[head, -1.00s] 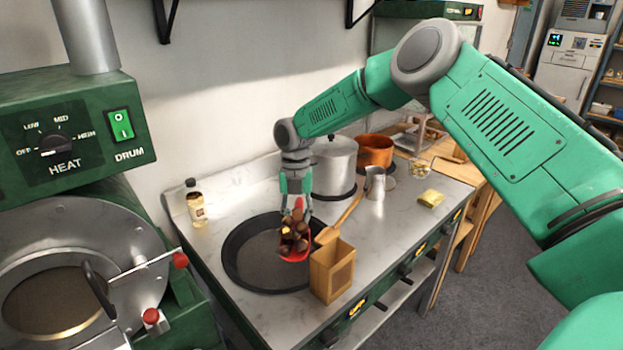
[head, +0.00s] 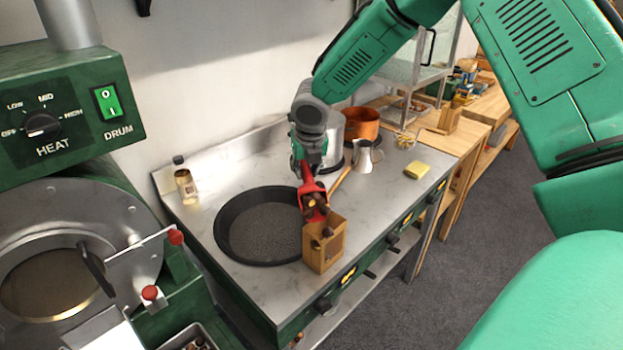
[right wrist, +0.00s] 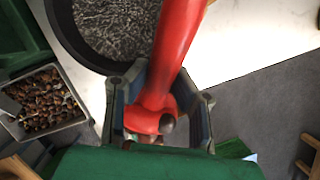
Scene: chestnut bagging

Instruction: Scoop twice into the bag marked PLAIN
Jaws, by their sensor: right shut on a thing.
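My right gripper (head: 303,160) is shut on the red scoop (head: 313,188) and points down over the stove top. The scoop is tilted, its bowl of chestnuts beside and just above the open mouth of a brown paper bag (head: 318,255). One dark chestnut (head: 328,232) shows at the bag's mouth. The bag stands upright at the counter's front edge; I cannot read its marking. In the right wrist view the scoop's red handle (right wrist: 178,45) runs up from between my fingers (right wrist: 158,105). My left gripper is out of view.
A wide dark pan (head: 235,252) sits left of the bag. A steel pot, copper pot (head: 362,122), metal jug (head: 363,160) and yellow block (head: 417,169) stand behind. A grey bin of chestnuts (right wrist: 18,128) is below the counter. The roaster (head: 70,215) is at left.

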